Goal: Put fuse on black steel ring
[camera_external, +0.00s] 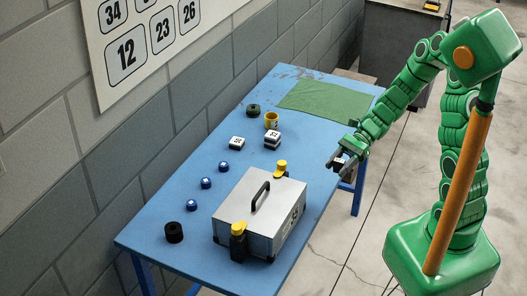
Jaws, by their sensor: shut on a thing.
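My gripper (338,164) hangs over the table's right edge, to the right of the metal box. It is shut on a small dark and white thing, likely the fuse (345,158). The fingers partly hide it, and it is too small to make out well. The black steel ring (174,232) seems to be the short black round piece at the near left of the table, apart from my gripper. Its top looks bare.
A silver box (260,212) with a black handle and yellow-topped latches stands between gripper and ring. Several blue knobs (206,183), white blocks (237,143), a yellow cup (271,120), a dark green ring (253,110) and a green cloth (325,100) are on the blue table (160,212).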

